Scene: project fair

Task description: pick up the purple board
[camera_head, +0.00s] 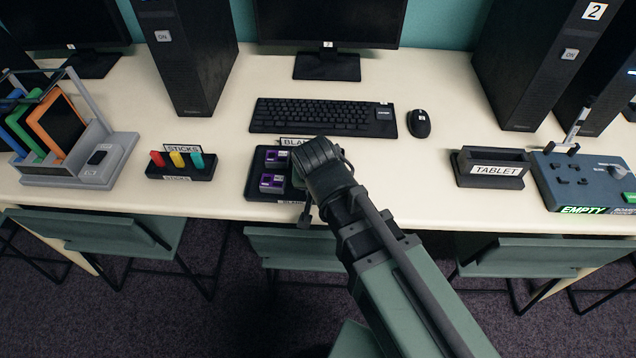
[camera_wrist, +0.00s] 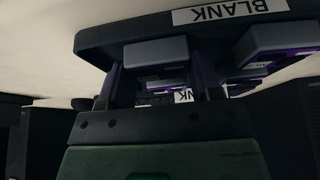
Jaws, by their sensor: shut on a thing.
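Purple boards sit in a dark tray labelled BLANK (camera_head: 262,194). Two show at its left side in the head view, a rear purple board (camera_head: 274,156) and a front purple board (camera_head: 271,182). My gripper (camera_wrist: 160,72) is over the right part of the tray, and the wrist there hides what it holds in the head view. In the wrist view its two fingers are shut on a purple board with a grey edge (camera_wrist: 155,51). Another purple board (camera_wrist: 262,48) is beside it on the right. I cannot tell whether the held board is clear of the tray.
A sticks holder (camera_head: 181,172) and a rack with coloured tablets (camera_head: 75,165) stand to the left. A keyboard (camera_head: 315,116) and mouse (camera_head: 419,122) lie behind. A TABLET stand (camera_head: 491,168) and a console marked EMPTY (camera_head: 590,180) are at right. Table between tray and TABLET stand is clear.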

